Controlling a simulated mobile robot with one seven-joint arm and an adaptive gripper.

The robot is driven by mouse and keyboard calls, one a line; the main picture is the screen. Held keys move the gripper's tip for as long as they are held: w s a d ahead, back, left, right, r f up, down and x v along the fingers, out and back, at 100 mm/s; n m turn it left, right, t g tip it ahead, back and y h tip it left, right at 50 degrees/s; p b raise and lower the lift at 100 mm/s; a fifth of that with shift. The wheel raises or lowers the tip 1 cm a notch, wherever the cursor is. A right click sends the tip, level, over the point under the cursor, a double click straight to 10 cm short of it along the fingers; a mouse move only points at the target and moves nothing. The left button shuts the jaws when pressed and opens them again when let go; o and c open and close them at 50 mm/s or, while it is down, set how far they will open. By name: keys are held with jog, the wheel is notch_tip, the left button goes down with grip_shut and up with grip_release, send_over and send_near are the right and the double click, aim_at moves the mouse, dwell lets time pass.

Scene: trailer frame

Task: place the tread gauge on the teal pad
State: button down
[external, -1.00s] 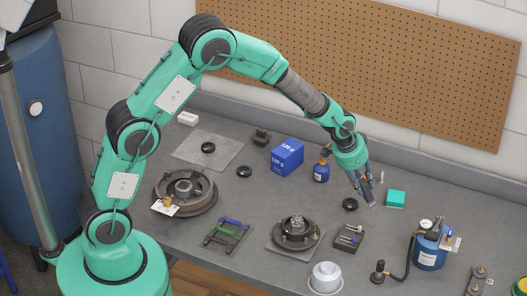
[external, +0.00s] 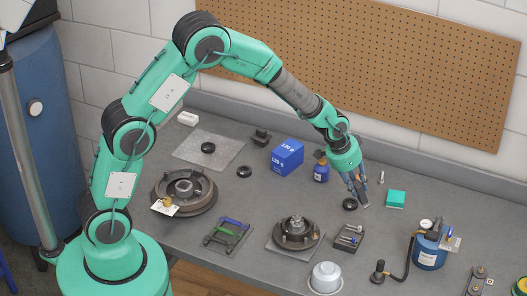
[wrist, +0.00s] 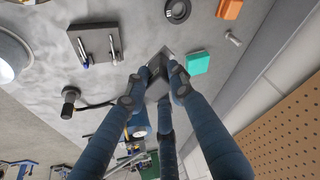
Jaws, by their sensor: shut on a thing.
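My gripper (external: 361,196) is shut on a small grey piece, the tread gauge (wrist: 157,80), over the right part of the bench. The fingers hide much of it, and its exact shape is hard to tell. The grey piece also shows at the fingertips in the external view (external: 364,204). The teal pad (external: 396,199) lies on the bench just right of my gripper, apart from it, with a clear top. In the wrist view the teal pad (wrist: 197,63) is right of the fingertips.
A black ring (external: 349,204) lies close left of my gripper, and a bolt (external: 381,178) stands behind. An orange block (wrist: 228,9) shows in the wrist view. A dark holder (external: 348,238) with pen-like tools is in front. A blue canister (external: 428,252) stands front right.

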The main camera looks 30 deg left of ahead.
jog(key=shift+w+d+r+n+p, duration=0.1)
jog(key=shift+w+r+n+p, duration=0.05)
jog(key=shift+n+p, duration=0.2)
jog(key=shift+w+d+r+n+y+p, duration=0.1)
jog(key=shift+w+d+n+y+p, duration=0.2)
jog(key=shift+n+y+p, duration=0.55)
jog(key=shift+w+r+n+g+p, duration=0.1)
jog(key=shift+w+n+g+p, duration=0.5)
jog(key=shift+p, duration=0.65)
jog(key=n+p, duration=0.1)
jog(key=n+g+y+p, duration=0.1)
jog(key=n+p, duration=0.1)
jog(key=shift+w+a, duration=0.1)
jog(key=shift+w, duration=0.3)
jog(key=shift+w+a+n+g+p, duration=0.15)
jog(key=shift+n+g+p, duration=0.25)
jog(key=shift+n+p, duration=0.5)
jog(key=shift+w, duration=0.1)
jog(key=w+d+f, duration=0.1)
jog(key=w+d, duration=0.8)
jog(key=w, duration=0.3)
jog(key=shift+w+d+f+p, duration=0.3)
jog(key=shift+d+f+p, duration=0.05)
jog(key=shift+d+p, duration=0.05)
